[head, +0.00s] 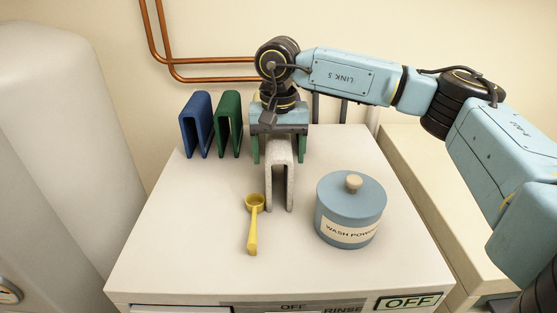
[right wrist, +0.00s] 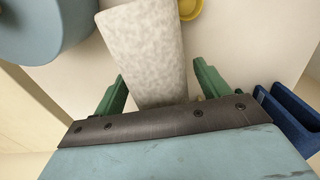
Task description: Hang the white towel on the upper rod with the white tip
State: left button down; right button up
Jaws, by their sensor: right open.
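The white towel (head: 281,180), folded over into an upside-down U, stands on top of the washing machine. My right gripper (head: 279,152) points down over its top end, with one green finger on each side. In the right wrist view the towel (right wrist: 147,50) lies between the spread fingers (right wrist: 160,92), with a gap seen at both sides. The right gripper is open. My left gripper is not in view. No rod with a white tip can be made out; dark upright bars (head: 343,110) show behind the machine, partly hidden by my arm.
A blue towel (head: 195,125) and a green towel (head: 229,125) stand left of the gripper. A yellow scoop (head: 253,225) and a blue lidded wash powder jar (head: 350,212) are on the machine top (head: 170,250). Copper pipes (head: 210,79) run along the wall.

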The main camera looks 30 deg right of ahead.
jog(key=c, duration=1.2)
